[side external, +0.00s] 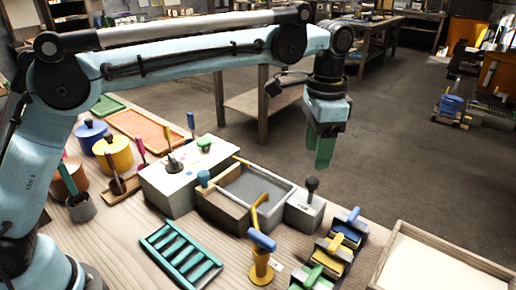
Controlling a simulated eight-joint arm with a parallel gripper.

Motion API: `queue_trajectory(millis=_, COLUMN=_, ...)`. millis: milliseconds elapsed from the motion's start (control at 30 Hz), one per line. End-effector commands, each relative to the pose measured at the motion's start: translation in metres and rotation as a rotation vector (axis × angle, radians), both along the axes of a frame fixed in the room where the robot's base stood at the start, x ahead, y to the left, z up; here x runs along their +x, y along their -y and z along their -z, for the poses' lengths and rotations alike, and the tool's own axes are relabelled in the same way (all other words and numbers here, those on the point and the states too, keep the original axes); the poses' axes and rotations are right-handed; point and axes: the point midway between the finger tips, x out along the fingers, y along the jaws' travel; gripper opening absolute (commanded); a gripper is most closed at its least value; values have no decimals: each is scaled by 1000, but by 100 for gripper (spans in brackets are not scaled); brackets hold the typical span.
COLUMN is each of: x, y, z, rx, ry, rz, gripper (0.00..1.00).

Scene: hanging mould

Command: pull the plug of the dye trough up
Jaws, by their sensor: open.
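A shallow rectangular trough (290,184) with a pale rim and a flat grey inside sits mid-bench. Just right of it stands a light grey block (305,214) with an upright dark round-topped knob (312,185). A brown box (222,210) with a blue knob (203,177) adjoins the trough on the left. I cannot tell which knob, if any, is the plug. My gripper (323,166) points down with green fingers, open and empty. In the picture it is just above the dark knob, apart from it; its depth relative to the knob is unclear.
A yellow stand with a blue handle (261,240) rises in front of the trough. Several coloured stamp-like tools (333,248) lie front right, beside a pale wooden tray (437,267). A green rack (181,254) lies front left. A white box (180,187) stands behind left.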

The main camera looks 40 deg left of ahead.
Motion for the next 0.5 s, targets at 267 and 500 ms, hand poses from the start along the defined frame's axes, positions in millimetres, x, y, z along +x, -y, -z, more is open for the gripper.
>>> queue_trajectory(millis=267, x=0, y=0, z=-40, rx=0, ry=0, rz=0, gripper=56)
queue_trajectory(millis=500, x=0, y=0, z=-54, rx=0, ry=0, rz=0, gripper=56)
